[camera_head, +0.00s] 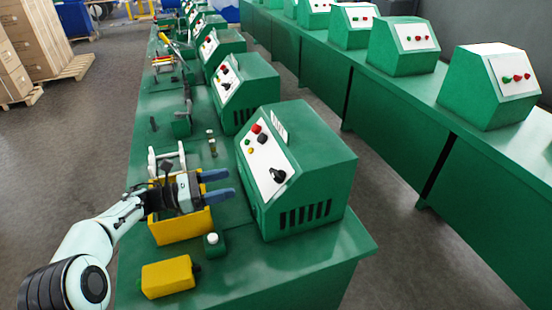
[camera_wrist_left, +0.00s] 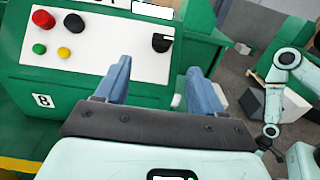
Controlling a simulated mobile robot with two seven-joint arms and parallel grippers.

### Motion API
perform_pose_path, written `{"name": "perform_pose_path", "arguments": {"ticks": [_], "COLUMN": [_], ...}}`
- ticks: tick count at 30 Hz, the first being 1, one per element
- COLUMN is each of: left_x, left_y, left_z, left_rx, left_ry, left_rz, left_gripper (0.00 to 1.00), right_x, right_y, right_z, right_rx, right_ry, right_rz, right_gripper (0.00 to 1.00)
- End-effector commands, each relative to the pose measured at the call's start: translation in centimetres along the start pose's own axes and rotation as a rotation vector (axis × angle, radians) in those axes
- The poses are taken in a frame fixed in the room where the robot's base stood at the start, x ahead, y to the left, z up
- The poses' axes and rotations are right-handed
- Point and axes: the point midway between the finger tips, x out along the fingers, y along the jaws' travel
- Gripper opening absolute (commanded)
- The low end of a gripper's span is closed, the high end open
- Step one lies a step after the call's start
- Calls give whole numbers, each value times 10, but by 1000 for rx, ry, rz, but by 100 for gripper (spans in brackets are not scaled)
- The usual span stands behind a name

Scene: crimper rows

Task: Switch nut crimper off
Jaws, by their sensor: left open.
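The nut crimper control box (camera_head: 300,165) is a green sloped housing at the near end of the bench. Its white panel (camera_head: 265,160) carries a red button, a dark button, a yellow button, a small green one and a black rotary knob (camera_head: 277,175). In the left wrist view the knob (camera_wrist_left: 162,42) is at the panel's right, beyond and between my fingertips. My left gripper (camera_head: 232,184) is open with blue fingers pointing at the panel, apart from the knob; it also shows in the left wrist view (camera_wrist_left: 155,75). My right gripper is not in view in the head view.
A yellow bin (camera_head: 180,228) sits under my left gripper. A yellow box (camera_head: 167,277) and a small green block with a white button (camera_head: 213,242) are nearer on the bench. More green control boxes (camera_head: 240,90) stand behind. A second bench (camera_head: 400,120) runs along the right.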

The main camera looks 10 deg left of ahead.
Motion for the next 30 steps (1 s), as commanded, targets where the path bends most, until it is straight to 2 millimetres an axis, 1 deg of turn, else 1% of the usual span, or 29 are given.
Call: {"name": "perform_pose_path", "arguments": {"ticks": [2, 5, 8, 15, 18, 21, 25, 30], "left_x": [4, 15, 33, 85, 103, 117, 129, 134], "left_y": [0, 0, -1, -1, 0, 0, 0, 0], "left_z": [1, 1, 1, 2, 2, 2, 1, 0], "left_rx": [1, -1, -3, -3, -2, -2, -2, -2], "left_ry": [-1, -1, -2, -2, -2, -1, -1, -1], "left_rz": [-2, -3, -4, -4, -3, -2, -1, 0], "left_gripper": [68, 68, 68, 68, 68, 68, 68, 68], "right_x": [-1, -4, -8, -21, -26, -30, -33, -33], "right_y": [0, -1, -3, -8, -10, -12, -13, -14], "right_z": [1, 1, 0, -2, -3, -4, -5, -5], "right_rx": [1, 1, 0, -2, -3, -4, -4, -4], "right_ry": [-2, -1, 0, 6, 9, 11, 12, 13], "right_rz": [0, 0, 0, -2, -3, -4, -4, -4], "right_gripper": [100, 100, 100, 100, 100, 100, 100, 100]}}
